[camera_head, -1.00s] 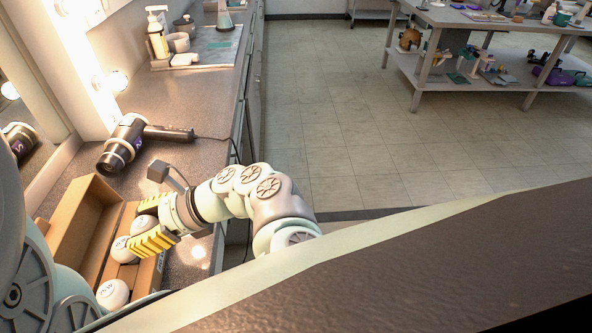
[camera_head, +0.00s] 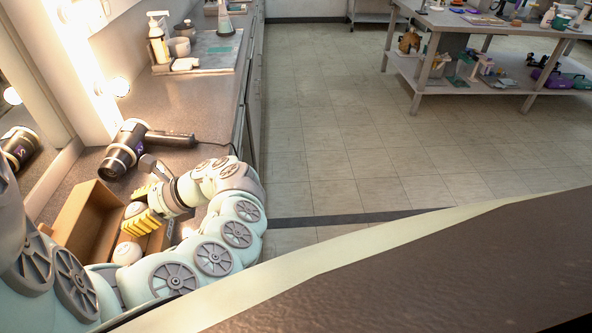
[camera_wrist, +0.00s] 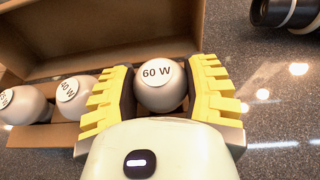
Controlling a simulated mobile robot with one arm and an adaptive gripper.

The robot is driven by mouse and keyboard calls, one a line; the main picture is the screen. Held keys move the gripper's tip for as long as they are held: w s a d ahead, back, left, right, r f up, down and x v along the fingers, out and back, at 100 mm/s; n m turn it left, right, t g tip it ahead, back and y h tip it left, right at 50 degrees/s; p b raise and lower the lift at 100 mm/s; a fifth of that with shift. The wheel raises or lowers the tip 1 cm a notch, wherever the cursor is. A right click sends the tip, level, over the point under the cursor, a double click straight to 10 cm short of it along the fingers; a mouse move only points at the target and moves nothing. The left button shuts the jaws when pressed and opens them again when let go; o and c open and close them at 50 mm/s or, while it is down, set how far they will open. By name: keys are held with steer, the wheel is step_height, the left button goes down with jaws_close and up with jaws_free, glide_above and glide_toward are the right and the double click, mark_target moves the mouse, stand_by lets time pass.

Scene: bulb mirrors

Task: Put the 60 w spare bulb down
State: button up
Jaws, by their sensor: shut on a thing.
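My gripper (camera_wrist: 161,92) is shut on the 60 W bulb (camera_wrist: 160,90), a round white bulb with its label facing the wrist camera. A yellow ribbed finger is on each side of it. In the head view my gripper (camera_head: 147,206) and the held bulb (camera_head: 135,209) are at the cardboard box (camera_head: 78,225). In the wrist view the bulb is at the right end of the box (camera_wrist: 95,28), in line with the 40 W bulb (camera_wrist: 72,98). Its lower part is hidden, so I cannot tell whether it rests on anything.
Another bulb (camera_wrist: 25,104) lies left of the 40 W one, its label partly cut off. A black hair dryer (camera_head: 125,148) lies on the counter just behind the box. A tray (camera_head: 215,52) with bottles stands farther back. Grey counter (camera_wrist: 270,135) is bare at right.

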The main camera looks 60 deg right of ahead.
steer(key=shift+f, duration=0.3)
steer(key=shift+f, duration=0.15)
steer(key=o, duration=0.8)
steer(key=b+v, duration=0.4)
steer(key=v, duration=0.8)
steer(key=shift+r, duration=0.2)
steer(key=shift+s, duration=0.1)
